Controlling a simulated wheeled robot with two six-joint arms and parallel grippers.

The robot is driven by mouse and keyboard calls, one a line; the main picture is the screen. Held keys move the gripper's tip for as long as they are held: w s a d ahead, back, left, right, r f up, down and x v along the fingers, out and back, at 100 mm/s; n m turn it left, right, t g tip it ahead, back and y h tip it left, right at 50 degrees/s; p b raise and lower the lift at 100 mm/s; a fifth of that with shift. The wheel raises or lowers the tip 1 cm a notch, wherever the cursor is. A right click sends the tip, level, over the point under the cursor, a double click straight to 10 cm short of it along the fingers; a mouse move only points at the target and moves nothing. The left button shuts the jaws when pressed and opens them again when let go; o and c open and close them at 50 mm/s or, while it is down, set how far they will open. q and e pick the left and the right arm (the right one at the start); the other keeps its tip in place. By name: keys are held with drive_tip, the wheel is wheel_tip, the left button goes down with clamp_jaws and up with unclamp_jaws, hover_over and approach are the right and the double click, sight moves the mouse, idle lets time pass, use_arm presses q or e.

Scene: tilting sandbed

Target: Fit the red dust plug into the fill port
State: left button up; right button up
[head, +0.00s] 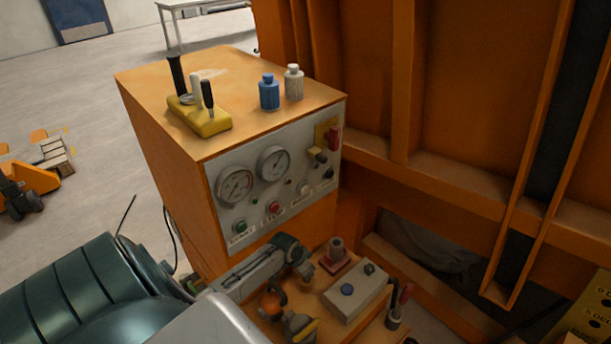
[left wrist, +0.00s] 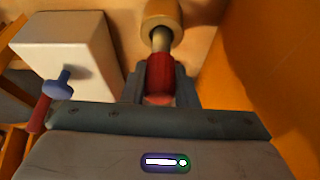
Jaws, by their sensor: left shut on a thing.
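In the left wrist view, my left gripper (left wrist: 160,98) is shut on a red cylindrical piece, the red dust plug (left wrist: 160,72). A pale stem (left wrist: 160,40) stands in line beyond the plug, leading to a round tan collar (left wrist: 162,14) with a reddish middle. I cannot tell whether the stem belongs to the plug, or whether the collar is the fill port. My right gripper is not in view.
A pale box (head: 357,291) with a blue knob stands on the wooden surface, beside a short post on a red base (head: 336,255). Tools crowd nearby. The orange cabinet (head: 160,140) with gauges stands behind. An orange wall (left wrist: 265,70) flanks the gripper's right.

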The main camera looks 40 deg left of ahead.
use_arm(q)
drive_tip(key=shift+f+b, duration=1.1)
drive_tip(key=shift+f, duration=0.55)
drive_tip(key=o, duration=1)
drive_tip(key=shift+r, duration=0.1)
drive_tip(key=b+v, duration=0.1)
drive_tip(key=v, duration=0.9)
drive_tip(key=shift+s+r, duration=0.1)
drive_tip(key=shift+r, duration=0.25)
